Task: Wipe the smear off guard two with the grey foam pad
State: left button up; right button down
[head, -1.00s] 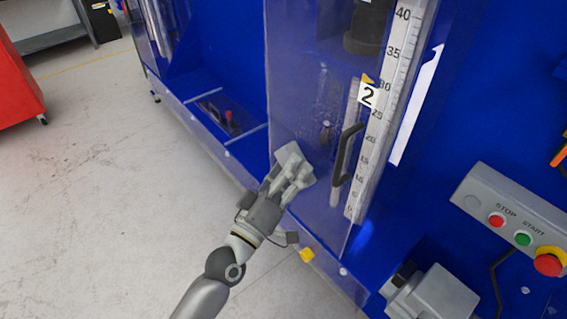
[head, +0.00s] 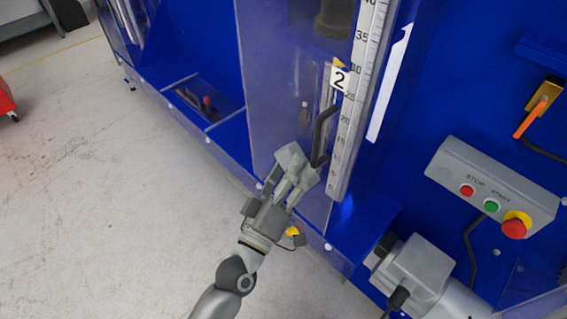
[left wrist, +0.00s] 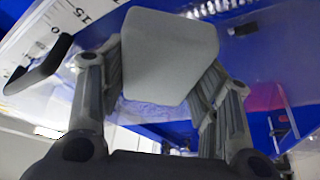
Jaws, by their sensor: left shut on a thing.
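Guard two is a clear panel (head: 262,70) with a black handle (head: 320,135) and a label "2" (head: 340,79) beside it. My left gripper (head: 292,176) is shut on the grey foam pad (head: 289,154), in front of the lower part of the panel, just left of the handle's lower end. In the left wrist view, the pad (left wrist: 170,55) sits between the fingers (left wrist: 165,85), with the handle (left wrist: 38,66) to its left. I cannot tell whether the pad touches the panel. Faint speckling (left wrist: 150,109) shows below the pad; I cannot tell whether it is the smear. My right gripper is out of view.
A scale strip (head: 358,110) runs along the panel's right edge. A control box (head: 480,195) with stop and start buttons and a grey motor-like unit (head: 420,265) stand at the right. The floor (head: 90,210) at left is clear.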

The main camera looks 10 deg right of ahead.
aim_at(277, 159)
pick_arm(q)
jog(key=shift+w+a, duration=0.45)
jog(key=shift+w, duration=0.2)
jog(key=shift+w+a, duration=0.4)
jog(key=shift+w, duration=0.25)
jog(key=shift+w+a+r+b, duration=0.15)
jog(key=shift+w+a+b, duration=0.15)
jog(key=shift+w+a, duration=0.6)
jog(key=shift+w, duration=0.25)
jog(key=shift+c, duration=0.4)
jog(key=shift+w+a, duration=0.1)
jog(key=shift+w, duration=0.25)
jog(key=shift+a+b, duration=0.15)
jog(key=shift+b, duration=0.15)
jog(key=shift+w+a, duration=0.3)
jog(key=shift+w, duration=0.1)
jog(key=shift+w+a+b, duration=0.45)
jog(key=shift+w+b, duration=0.05)
jog(key=shift+w, duration=0.15)
jog(key=shift+w+a, duration=0.1)
jog(key=shift+w, duration=0.2)
